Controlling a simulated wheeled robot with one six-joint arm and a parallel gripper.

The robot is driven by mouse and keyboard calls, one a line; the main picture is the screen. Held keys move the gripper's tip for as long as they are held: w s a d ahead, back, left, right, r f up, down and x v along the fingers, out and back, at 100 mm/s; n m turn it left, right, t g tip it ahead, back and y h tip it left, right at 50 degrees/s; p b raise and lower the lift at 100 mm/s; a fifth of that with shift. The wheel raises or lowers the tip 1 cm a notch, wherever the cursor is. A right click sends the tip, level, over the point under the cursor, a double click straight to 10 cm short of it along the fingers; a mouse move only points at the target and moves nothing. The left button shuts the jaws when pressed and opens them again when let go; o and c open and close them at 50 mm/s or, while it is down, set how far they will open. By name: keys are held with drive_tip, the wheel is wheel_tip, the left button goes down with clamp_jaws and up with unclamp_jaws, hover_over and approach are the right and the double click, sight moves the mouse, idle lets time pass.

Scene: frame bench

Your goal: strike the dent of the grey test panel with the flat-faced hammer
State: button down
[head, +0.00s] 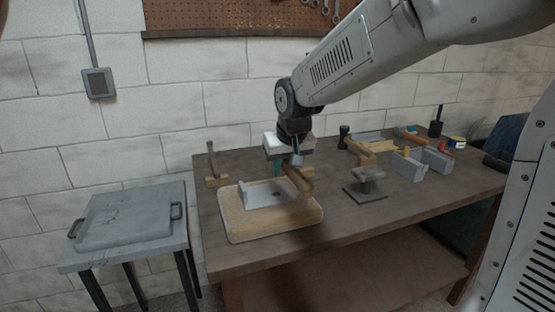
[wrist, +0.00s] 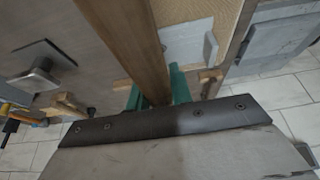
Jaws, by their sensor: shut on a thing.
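My gripper (head: 284,168) has teal fingers and is over the bench, above the grey test panel. It is shut on the wooden handle of a hammer (head: 299,181); in the wrist view the handle (wrist: 132,40) runs between the fingers (wrist: 155,96) and out of the top edge. I cannot clearly make out the hammer's head or its face. The grey test panel (head: 256,196) lies on a pale wooden block (head: 243,223), with an upturned edge at its left. A small dark spot, perhaps the dent, shows beside the handle. The panel (wrist: 186,40) is partly covered by the handle in the wrist view.
A dark plate with a grey post (head: 368,187) stands right of the block. Another wooden-and-grey tool (head: 215,180) stands at the back left. Grey blocks (head: 408,167) and several tools fill the right side. A grey side table (head: 125,222) stands left, apart from the bench.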

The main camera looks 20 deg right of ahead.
drive_tip(key=shift+w, duration=0.1)
drive_tip(key=shift+d, duration=0.1)
drive_tip(key=shift+f, duration=2)
drive_tip(key=f, duration=0.4)
drive_tip(key=shift+s, duration=0.2)
drive_tip(key=shift+w+f, duration=0.1)
drive_tip(key=shift+w, duration=0.05)
wheel_tip(320, 180, up, 8)
drive_tip(key=shift+f, duration=0.15)
